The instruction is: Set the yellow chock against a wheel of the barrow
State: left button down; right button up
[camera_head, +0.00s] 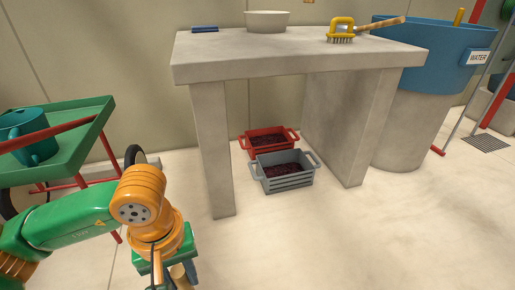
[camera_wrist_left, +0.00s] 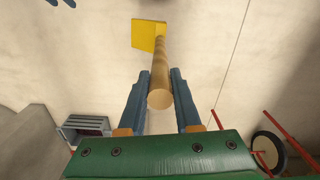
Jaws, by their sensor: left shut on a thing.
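My left gripper (camera_wrist_left: 160,100) is shut on the wooden handle (camera_wrist_left: 160,75) of the yellow chock (camera_wrist_left: 147,35). The yellow block is at the far end of the handle, beyond the fingertips, over pale floor. I cannot tell whether it touches the floor. In the head view my left gripper (camera_head: 168,280) is at the bottom edge, with a bit of the handle showing and the yellow block out of sight. The green barrow (camera_head: 75,140) stands at the left on red legs.
A blue water tub (camera_head: 430,50) is at the right. The front right floor is clear.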

jog(key=s+d+f+g+p, duration=0.1)
jog(key=s+f+g, duration=0.2)
jog(key=s, duration=0.2)
pick_arm(q)
notch_tip(320, 180, up, 39)
jog(key=a+m+p, duration=0.2)
jog(key=m+p, duration=0.2)
jog(key=p, duration=3.4)
jog(key=shift+w+a+m, duration=0.2)
jog(key=shift+w+m, duration=0.2)
jog(key=shift+w, duration=0.05)
pick_arm(e)
jog(key=s+d+r, duration=0.1)
jog(key=s+r, duration=0.6)
jog(key=r, duration=0.3)
jog(key=s+d+r+g, duration=0.1)
jog(key=s+r, duration=0.6)
jog(key=r, duration=0.4)
jog(key=shift+s+d+r+g+h, duration=0.15)
jog(key=shift+s+d+g+h, duration=0.15)
jog(key=shift+d+h, duration=0.1)
